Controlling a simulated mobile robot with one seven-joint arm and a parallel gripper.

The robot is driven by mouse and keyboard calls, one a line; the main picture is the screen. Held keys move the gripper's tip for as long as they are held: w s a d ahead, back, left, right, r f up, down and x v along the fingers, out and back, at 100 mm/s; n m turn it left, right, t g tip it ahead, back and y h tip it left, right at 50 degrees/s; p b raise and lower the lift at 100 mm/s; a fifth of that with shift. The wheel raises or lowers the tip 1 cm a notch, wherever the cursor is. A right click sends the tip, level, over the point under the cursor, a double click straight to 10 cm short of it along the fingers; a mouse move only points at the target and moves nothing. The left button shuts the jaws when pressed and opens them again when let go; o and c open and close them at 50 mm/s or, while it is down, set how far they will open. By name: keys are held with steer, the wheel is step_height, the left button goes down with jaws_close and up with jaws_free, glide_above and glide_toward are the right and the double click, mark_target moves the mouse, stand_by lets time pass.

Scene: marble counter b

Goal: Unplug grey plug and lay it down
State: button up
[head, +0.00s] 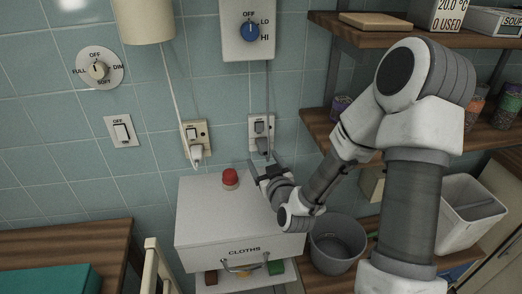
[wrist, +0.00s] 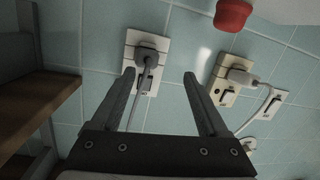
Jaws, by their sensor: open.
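The grey plug (wrist: 148,56) sits in the outlet plate (wrist: 131,62) on the tiled wall, with its grey cord (wrist: 140,112) running past the plate's switch. In the head view the plug (head: 262,144) shows small and dark at the lower part of the right outlet, partly hard to make out. My gripper (head: 264,163) is just below and in front of that outlet, above the back of the white cabinet. In the wrist view, which looks upside down, my gripper (wrist: 160,75) is open and empty. The plug lies beyond the fingertips, nearer the left finger.
A white plug (head: 196,152) sits in the left outlet. A red-topped object (head: 230,178) stands on the white cabinet (head: 212,215), left of my gripper. Wooden shelves (head: 320,125) are to the right, with a grey bucket (head: 337,240) below. The cabinet's top left is clear.

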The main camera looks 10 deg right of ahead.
mark_target(265, 153)
steer(key=shift+s+d+f+m+t+h+b, duration=0.4)
steer(key=shift+f+m+t+h, duration=0.1)
steer(key=shift+m+t, duration=0.2)
steer(key=shift+s+d+f+m+t+h+b, duration=0.25)
steer(key=shift+s+d+f+m+t+h, duration=0.15)
steer(key=shift+m+t, duration=0.25)
steer(key=shift+w, duration=0.1)
steer(key=shift+w+a+r+p, duration=0.1)
steer(key=shift+w+p, duration=0.2)
steer(key=shift+w, duration=0.25)
steer(key=w, duration=0.5)
steer(key=shift+w+r, duration=0.1)
steer(key=shift+w, duration=0.3)
steer(key=shift+w+r, duration=0.1)
steer(key=shift+w, duration=0.95)
steer(key=shift+b, duration=0.7)
jaws_close()
